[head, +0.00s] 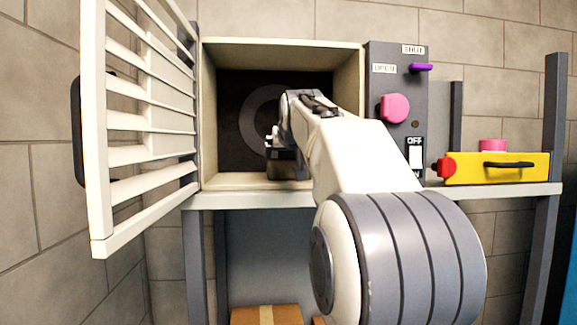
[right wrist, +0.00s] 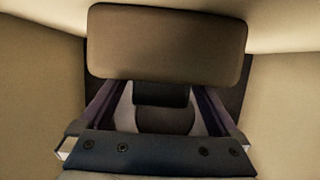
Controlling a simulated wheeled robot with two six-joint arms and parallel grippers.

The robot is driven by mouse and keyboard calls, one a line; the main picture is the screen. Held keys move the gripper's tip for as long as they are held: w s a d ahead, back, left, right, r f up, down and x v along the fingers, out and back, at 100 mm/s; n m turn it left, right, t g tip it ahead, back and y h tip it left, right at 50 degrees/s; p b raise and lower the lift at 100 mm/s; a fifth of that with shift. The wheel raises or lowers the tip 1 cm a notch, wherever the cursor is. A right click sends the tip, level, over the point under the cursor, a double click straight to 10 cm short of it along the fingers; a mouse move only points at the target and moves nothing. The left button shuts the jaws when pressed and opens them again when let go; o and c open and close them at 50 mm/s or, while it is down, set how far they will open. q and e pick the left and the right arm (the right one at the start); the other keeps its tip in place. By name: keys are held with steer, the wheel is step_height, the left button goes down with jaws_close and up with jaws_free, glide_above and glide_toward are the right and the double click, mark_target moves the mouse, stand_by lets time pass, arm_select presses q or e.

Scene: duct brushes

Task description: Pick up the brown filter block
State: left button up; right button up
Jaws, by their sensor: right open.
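The brown filter block (right wrist: 168,45) shows in the right wrist view as a wide, rounded block across the upper middle. My right gripper (right wrist: 158,95) is open, with its two fingers apart and pointing toward the block. The finger ends meet the block's lower edge in the picture; I cannot tell whether they touch it. In the head view my right gripper (head: 285,165) is inside the open duct box (head: 220,110), low and near its middle. The block is not clearly visible there, behind my arm and gripper. My left gripper is out of view.
The louvred door (head: 145,130) stands open at the left. A control panel (head: 397,115) with a pink knob (head: 395,108) borders the box on the right. A yellow drawer box (head: 500,168) sits on the shelf. A cardboard box (head: 266,315) is below.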

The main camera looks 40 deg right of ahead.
steer(key=c, duration=1.4)
steer(key=shift+c, duration=0.3)
steer(key=shift+r, duration=0.15)
